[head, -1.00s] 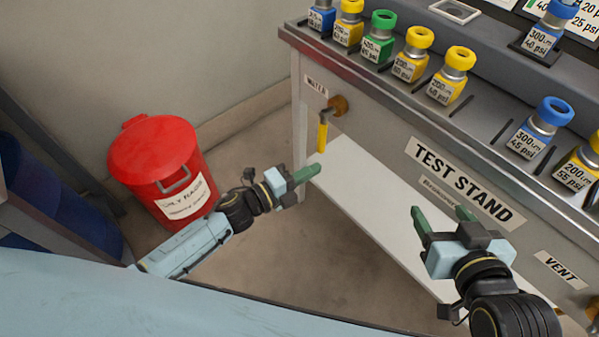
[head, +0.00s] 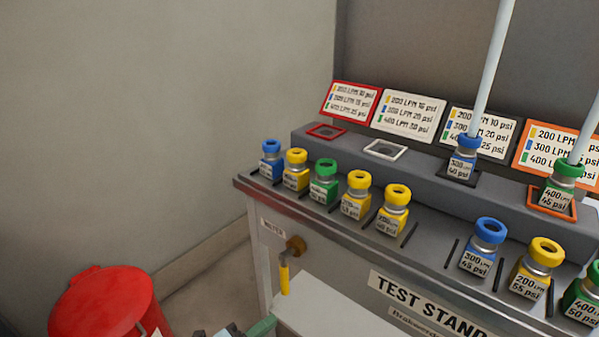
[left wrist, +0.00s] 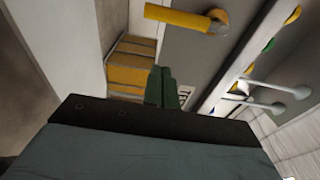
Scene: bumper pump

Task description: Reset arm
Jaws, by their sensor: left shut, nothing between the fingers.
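My left gripper (head: 262,328) shows only at the bottom edge of the head view, low in front of the test stand (head: 375,285). In the left wrist view its green fingers (left wrist: 161,88) are together with nothing between them. My right gripper is outside the head view now.
Several blue, yellow and green bottles, such as the green one (head: 323,185), stand along the stand top. Spec cards (head: 408,115) line the back. Light rods rise from a blue bottle (head: 463,160) and a green bottle (head: 562,190). A red bin (head: 100,305) is at lower left.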

